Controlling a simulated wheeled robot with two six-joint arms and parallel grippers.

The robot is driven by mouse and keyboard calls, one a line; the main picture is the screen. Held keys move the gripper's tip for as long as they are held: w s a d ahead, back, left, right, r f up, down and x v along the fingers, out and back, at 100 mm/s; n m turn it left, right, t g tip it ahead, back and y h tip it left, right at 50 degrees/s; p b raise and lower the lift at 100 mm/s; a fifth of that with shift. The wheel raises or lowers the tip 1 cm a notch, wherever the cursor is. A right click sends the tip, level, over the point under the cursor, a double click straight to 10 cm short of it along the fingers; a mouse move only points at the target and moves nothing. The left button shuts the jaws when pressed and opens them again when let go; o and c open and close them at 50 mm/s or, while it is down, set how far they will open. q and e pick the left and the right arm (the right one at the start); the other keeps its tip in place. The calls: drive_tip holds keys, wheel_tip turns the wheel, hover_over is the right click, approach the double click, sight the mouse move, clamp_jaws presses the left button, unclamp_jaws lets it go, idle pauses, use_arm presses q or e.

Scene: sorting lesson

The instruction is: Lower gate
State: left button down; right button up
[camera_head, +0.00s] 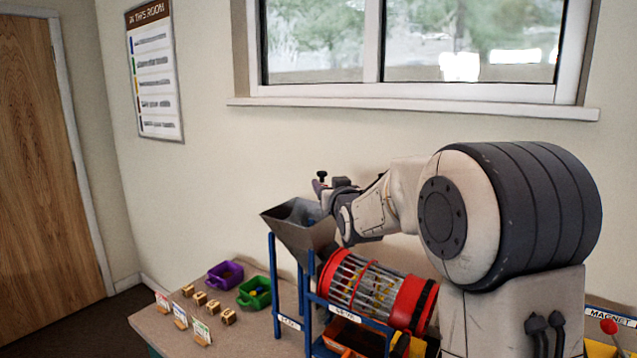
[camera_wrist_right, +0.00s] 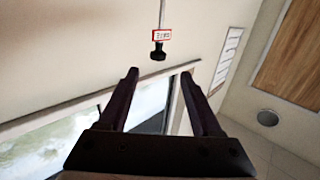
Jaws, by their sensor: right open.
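The gate handle is a thin rod with a black knob (camera_wrist_right: 158,52) and a small red-edged label (camera_wrist_right: 161,35); the label's text is too small to read surely. In the head view a black knob (camera_head: 321,175) stands above the grey metal hopper (camera_head: 290,217). My right gripper (camera_wrist_right: 160,76) is open and empty. In the wrist view the knob appears just past the fingertips, in line with the gap between them. In the head view this gripper (camera_head: 320,187) is small and partly hidden at the hopper's upper right. The gate plate is hidden. My left gripper is out of view.
A red barred drum (camera_head: 415,303) lies below the hopper on a blue frame (camera_head: 273,285). Purple (camera_head: 225,275) and green (camera_head: 255,292) bins, several small blocks and cards stand on the table (camera_head: 150,318) at left. The wall and window sill (camera_head: 410,106) are behind.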

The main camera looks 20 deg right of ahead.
sight(323, 173)
drive_tip(key=w+p, duration=0.1)
drive_tip(key=w, duration=0.2)
drive_tip(key=w+d+p, duration=0.1)
drive_tip(key=w, duration=0.2)
drive_tip(key=w+p, duration=0.2)
drive_tip(key=w, duration=0.1)
drive_tip(key=shift+d+r, duration=0.25)
drive_tip(key=shift+r, duration=0.05)
drive_tip(key=shift+w+f, duration=0.15)
drive_tip(key=shift+w, duration=0.5)
clamp_jaws()
idle(0.4)
